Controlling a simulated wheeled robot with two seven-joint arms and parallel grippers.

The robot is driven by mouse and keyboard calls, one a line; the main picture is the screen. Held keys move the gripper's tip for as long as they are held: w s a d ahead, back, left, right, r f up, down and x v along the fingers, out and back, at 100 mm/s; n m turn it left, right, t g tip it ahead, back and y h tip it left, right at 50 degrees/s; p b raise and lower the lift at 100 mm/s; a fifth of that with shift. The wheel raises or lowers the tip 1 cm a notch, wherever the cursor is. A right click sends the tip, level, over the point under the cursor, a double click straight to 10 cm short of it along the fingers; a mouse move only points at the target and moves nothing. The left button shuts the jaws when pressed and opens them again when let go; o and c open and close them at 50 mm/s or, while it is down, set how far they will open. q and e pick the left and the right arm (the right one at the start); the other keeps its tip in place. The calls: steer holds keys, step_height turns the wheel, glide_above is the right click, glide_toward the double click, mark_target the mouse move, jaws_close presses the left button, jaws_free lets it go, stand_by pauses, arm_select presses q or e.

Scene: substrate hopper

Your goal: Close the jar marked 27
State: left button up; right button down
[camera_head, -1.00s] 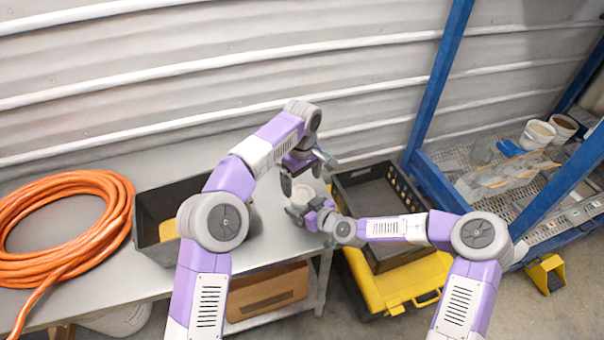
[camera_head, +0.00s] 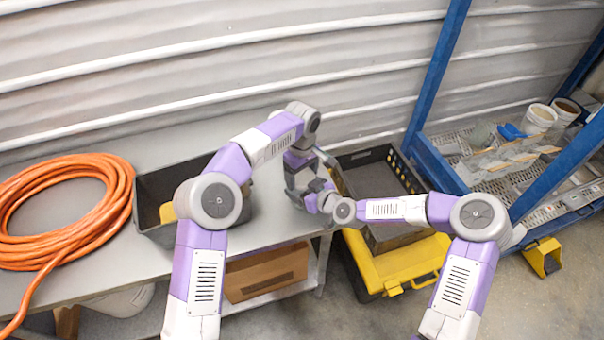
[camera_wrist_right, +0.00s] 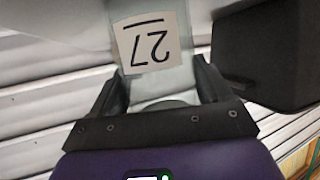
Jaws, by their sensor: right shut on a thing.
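The jar marked 27 (camera_wrist_right: 160,88) shows close up in the right wrist view as a pale translucent wall. Its white label shows the number upside down. My right gripper (camera_wrist_right: 165,92) is shut on the jar, with dark fingers on either side of it. In the head view my right gripper (camera_head: 306,194) holds it over the right end of the bench. My left gripper (camera_head: 304,170) is just above and behind it. The two grippers overlap there and hide most of the jar. I cannot tell the left jaw's state or whether a lid is in it.
A grey bench (camera_head: 100,262) carries an orange hose coil (camera_head: 112,232) and a dark bin (camera_head: 150,232). A black crate (camera_head: 400,178) sits above a yellow case (camera_head: 395,262) to the right. A blue rack (camera_head: 437,90) stands farther right.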

arm_select(q)
steer(key=c, duration=0.3)
steer(key=shift+m, duration=1.7)
steer(key=shift+c, duration=0.3)
steer(key=o, duration=1.1)
steer(key=shift+c, duration=0.2)
steer(key=shift+r, duration=0.1)
steer(key=shift+r, duration=2.2)
